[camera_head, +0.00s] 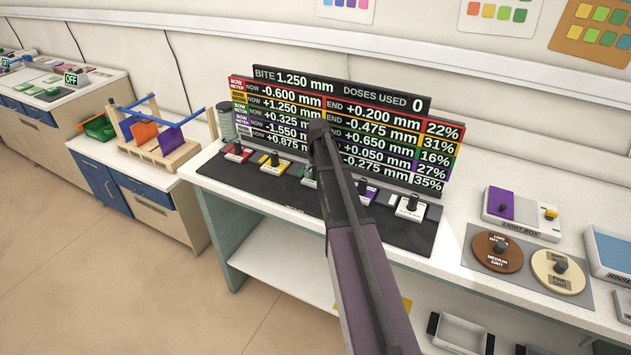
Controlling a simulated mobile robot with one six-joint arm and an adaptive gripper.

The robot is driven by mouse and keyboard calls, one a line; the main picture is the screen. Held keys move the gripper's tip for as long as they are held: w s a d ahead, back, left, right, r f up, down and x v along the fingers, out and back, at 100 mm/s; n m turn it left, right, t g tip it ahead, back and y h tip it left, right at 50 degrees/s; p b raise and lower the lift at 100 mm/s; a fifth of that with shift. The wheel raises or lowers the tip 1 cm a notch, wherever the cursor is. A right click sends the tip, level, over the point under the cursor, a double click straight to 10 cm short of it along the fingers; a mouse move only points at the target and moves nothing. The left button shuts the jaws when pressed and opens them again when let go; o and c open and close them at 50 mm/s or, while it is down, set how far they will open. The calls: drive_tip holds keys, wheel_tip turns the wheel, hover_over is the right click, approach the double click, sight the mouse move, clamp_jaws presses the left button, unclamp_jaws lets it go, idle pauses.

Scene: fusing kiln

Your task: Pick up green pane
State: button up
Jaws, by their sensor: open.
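My arm (365,255) rises from the bottom centre across the middle bench, well to the right of the rack. I cannot make out my gripper or its fingers; only dark and purple arm parts show.
A display board (337,81) stands behind a row of small knobbed devices on a black mat (260,187). A light box (522,212), two round grit discs and a rinse tray (610,250) are at right. Floor (100,270) is clear at lower left.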

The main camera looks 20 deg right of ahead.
idle(0.5)
clamp_jaws()
drive_tip(key=shift+r, duration=0.15)
wheel_tip(320, 180, up, 10)
drive_tip(key=p, duration=1)
drive_tip(key=shift+f, duration=0.25)
idle(0.6)
drive_tip(key=shift+f+b, duration=0.8)
drive_tip(key=shift+b, duration=0.05)
drive_tip(key=shift+w+r, duration=0.1)
